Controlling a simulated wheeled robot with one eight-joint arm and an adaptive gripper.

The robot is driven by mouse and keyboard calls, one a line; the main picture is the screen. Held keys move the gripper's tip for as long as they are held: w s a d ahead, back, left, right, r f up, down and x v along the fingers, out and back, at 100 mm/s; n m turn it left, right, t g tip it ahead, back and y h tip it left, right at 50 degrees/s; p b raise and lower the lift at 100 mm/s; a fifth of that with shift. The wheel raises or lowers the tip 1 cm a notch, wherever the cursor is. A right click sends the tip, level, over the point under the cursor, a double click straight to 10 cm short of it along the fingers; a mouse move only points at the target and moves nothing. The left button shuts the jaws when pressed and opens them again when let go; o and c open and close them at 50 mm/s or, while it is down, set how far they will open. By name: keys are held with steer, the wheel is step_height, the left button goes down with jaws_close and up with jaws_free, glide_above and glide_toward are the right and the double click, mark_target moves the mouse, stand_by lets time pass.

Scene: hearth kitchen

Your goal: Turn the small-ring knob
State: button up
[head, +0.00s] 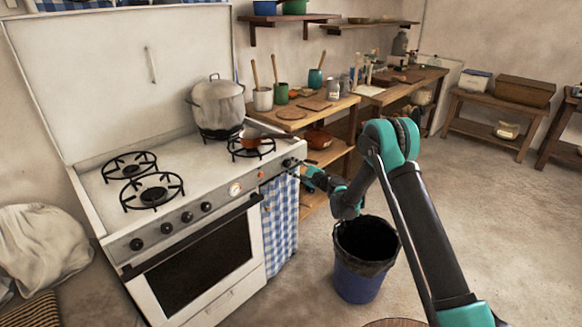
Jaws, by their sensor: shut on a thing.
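The white stove stands at the left with a grey front panel (220,199) carrying several dark knobs and a round dial. The knob at the panel's right end (287,162) is small and dark. My gripper (296,166) reaches it from the right and is shut on it. The fingers are small in this view and partly cover the knob, so its turn angle cannot be read. No flame can be made out.
A large lidded pot (217,104) stands at the stove's back right. A blue bin with a black liner (362,270) stands on the floor below my forearm. A blue checked cloth (279,222) hangs right of the oven door. Wooden shelving with utensils lies behind. The floor at right is clear.

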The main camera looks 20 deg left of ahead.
steer(key=shift+f+m, duration=0.1)
steer(key=shift+m, duration=0.5)
steer(key=o, duration=1.2)
steer(key=shift+c, duration=0.2)
steer(key=v, duration=1.2)
